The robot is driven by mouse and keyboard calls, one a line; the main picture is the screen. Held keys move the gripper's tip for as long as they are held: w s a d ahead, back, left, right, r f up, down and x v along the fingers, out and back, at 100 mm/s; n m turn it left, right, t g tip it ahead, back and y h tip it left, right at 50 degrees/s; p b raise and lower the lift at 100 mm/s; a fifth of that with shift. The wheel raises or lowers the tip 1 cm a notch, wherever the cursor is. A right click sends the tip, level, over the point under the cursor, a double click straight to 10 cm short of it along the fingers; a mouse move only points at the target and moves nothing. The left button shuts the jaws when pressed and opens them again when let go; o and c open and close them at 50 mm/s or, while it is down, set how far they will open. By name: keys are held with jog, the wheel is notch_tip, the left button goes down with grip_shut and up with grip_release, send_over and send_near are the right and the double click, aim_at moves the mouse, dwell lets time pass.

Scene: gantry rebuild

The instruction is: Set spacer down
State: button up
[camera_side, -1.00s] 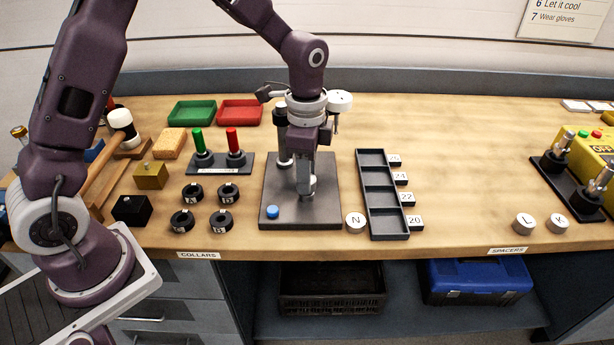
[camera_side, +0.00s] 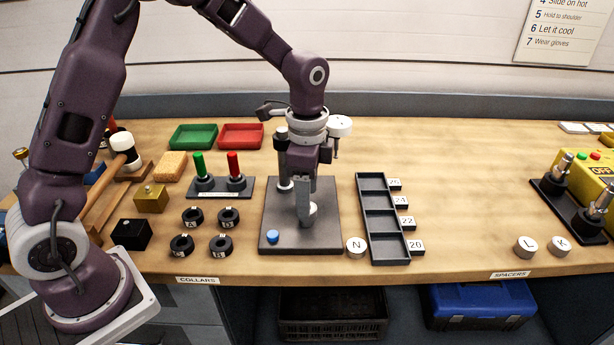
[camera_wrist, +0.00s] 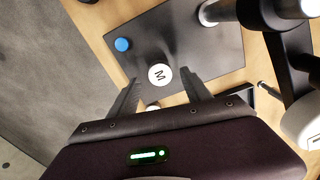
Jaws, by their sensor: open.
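The white round spacer M (camera_wrist: 159,75) lies on the dark plate (camera_wrist: 205,45), its letter facing up in the wrist view. In the side view, the spacer (camera_side: 312,209) shows partly behind a finger, on the plate (camera_side: 275,205). My gripper (camera_wrist: 163,84) is open, with one finger to each side of the spacer and visible gaps between. In the side view my gripper (camera_side: 305,217) points down over the plate's middle. I cannot tell exactly how high the fingertips are above the plate.
A blue button (camera_side: 272,236) sits on the plate's front left. Spacer N (camera_side: 356,246) stands just right of the plate, beside the dark slotted tray (camera_side: 384,262). Several black collars (camera_side: 221,246) and a stand with green and red handles (camera_side: 220,190) are left.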

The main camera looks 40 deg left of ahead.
notch_tip(320, 180, up, 10)
jog(key=f, duration=0.1)
jog(key=s+a+r+n+t, duration=0.25)
jog(key=s+r+n, duration=0.25)
jog(key=s+r, duration=0.5)
jog(key=s+f+n+t, duration=0.3)
jog(key=s+n, duration=0.3)
jog(key=s, duration=0.8)
jog(key=shift+a+f, duration=0.25)
jog(key=shift+a, duration=0.1)
